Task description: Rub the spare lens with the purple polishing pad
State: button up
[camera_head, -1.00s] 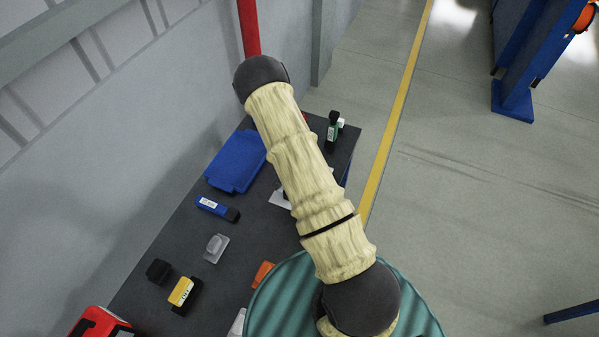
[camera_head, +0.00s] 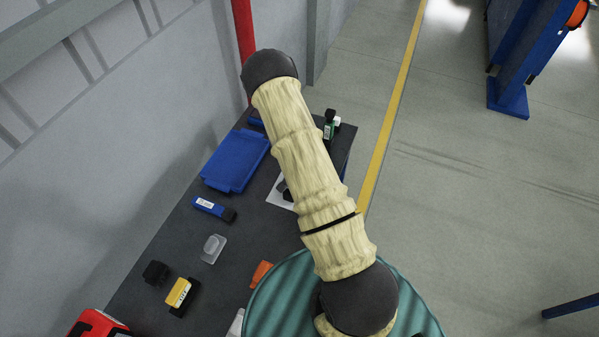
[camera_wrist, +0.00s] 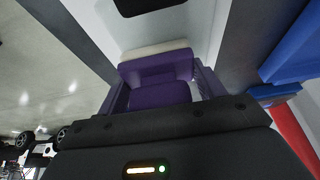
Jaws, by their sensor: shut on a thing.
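My gripper (camera_wrist: 160,92) is hidden behind my own arm in the head view. In the wrist view it is shut on the purple polishing pad (camera_wrist: 158,72), a purple block with a pale cream layer on its far side. Beyond the pad is a white sheet (camera_wrist: 185,30) with a dark rounded shape (camera_wrist: 145,5) at the top edge. The white sheet also shows in the head view (camera_head: 275,199), partly behind my arm, with a dark thing on it. I cannot tell for sure whether this dark thing is the spare lens. Contact with the pad is not visible.
The dark bench (camera_head: 190,265) carries a blue tray (camera_head: 236,160), a blue-and-black item (camera_head: 213,208), a clear grey piece (camera_head: 213,249), a yellow-and-black block (camera_head: 180,293), a black block (camera_head: 155,272) and a green-labelled bottle (camera_head: 329,125). A wall and red pole (camera_head: 244,45) bound the left.

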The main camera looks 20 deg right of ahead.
jog(key=shift+s+d, duration=0.25)
jog(key=shift+w+a, duration=0.1)
jog(key=shift+w, duration=0.05)
jog(key=shift+w+a+f, duration=0.1)
jog(key=shift+w+a, duration=0.35)
jog(key=shift+a, duration=0.05)
jog(key=shift+w+a+b, duration=0.3)
jog(key=shift+w+a, duration=0.3)
dwell(0.3)
